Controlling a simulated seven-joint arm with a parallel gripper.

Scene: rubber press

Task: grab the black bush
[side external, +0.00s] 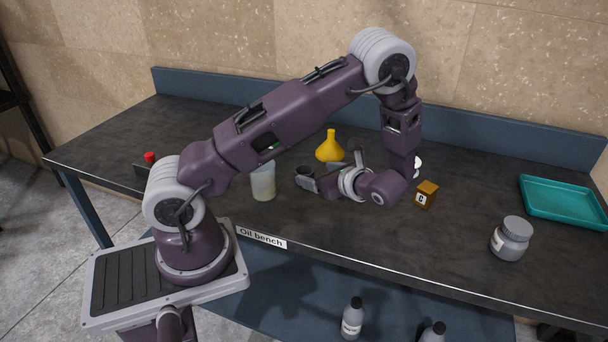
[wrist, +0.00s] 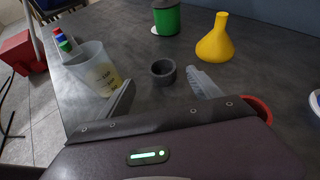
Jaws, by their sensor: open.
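The black bush (wrist: 163,72) is a short, dark, hollow ring standing upright on the dark bench top in the wrist view. In the side external view the bush (side external: 305,171) shows just left of my gripper, partly hidden by a finger. My gripper (wrist: 161,77) is open and empty, its two fingers spread apart to the left and right of the bush's line. The bush appears ahead of and between the fingertips, and I cannot tell whether it lies fully between them. In the side external view my gripper (side external: 322,175) is low, pointing left over the bench.
A clear beaker (wrist: 95,70) stands left of the bush, close to my left finger. A yellow funnel (wrist: 215,42) and a green can (wrist: 167,18) stand behind. An orange box (side external: 427,194), grey jar (side external: 511,240) and teal tray (side external: 563,199) are to the right.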

